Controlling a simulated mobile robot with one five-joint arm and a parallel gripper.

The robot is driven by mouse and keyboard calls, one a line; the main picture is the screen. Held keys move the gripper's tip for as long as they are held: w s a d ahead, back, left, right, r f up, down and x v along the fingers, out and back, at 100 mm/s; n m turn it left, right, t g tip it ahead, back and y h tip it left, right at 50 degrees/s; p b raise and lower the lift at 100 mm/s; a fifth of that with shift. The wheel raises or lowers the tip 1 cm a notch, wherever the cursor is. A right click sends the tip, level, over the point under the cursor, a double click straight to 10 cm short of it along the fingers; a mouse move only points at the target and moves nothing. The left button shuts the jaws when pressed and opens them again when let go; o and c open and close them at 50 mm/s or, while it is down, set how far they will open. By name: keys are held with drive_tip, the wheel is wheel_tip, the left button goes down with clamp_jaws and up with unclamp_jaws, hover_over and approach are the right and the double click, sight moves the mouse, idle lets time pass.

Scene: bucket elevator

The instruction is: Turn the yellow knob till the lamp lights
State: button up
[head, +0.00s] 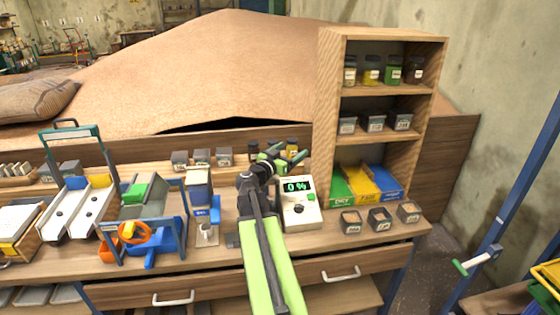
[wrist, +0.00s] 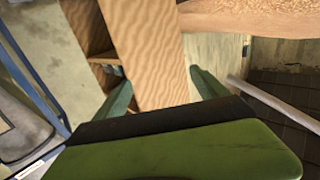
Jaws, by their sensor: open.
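I cannot make out a yellow knob or a lamp for certain in either view. A white meter box (head: 306,216) stands on the bench beside my arm, its green display reading 0 %. It has a dark round part and a small green part on its face. An orange handwheel (head: 136,232) sits on the blue-framed machine at the left. My gripper (head: 290,156) is over the bench, behind the meter box, partly hidden by my arm. In the wrist view my gripper (wrist: 158,72) has its two green fingers apart, with nothing held between them.
A wooden shelf (head: 326,110) with jars, tins and coloured boxes stands close to the right of my gripper. Several small tins (head: 380,219) line the bench front at right. A large grain heap (head: 225,70) lies behind. A blue post (head: 505,215) stands at far right.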

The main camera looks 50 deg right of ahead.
drive_tip(key=w+d+f+n+t+y+b, duration=0.8)
drive_tip(key=n+t, duration=0.3)
drive_tip(key=t, duration=0.3)
drive_tip(key=s+a+f+n+t+y+b, duration=0.1)
drive_tip(key=s+a+f+n+y, duration=0.1)
drive_tip(key=s+a+n+y, duration=0.4)
drive_tip(key=s+a+f+n+t+y+b, duration=0.15)
drive_tip(key=s+n+y, duration=0.25)
drive_tip(key=s+y, duration=0.55)
drive_tip(key=shift+g, duration=0.45)
drive_tip(key=x, duration=1.8)
drive_tip(key=shift+w+a, duration=0.2)
drive_tip(key=shift+w, duration=0.1)
drive_tip(key=c, duration=1.4)
drive_tip(key=shift+o, duration=0.2)
drive_tip(key=shift+m, duration=0.3)
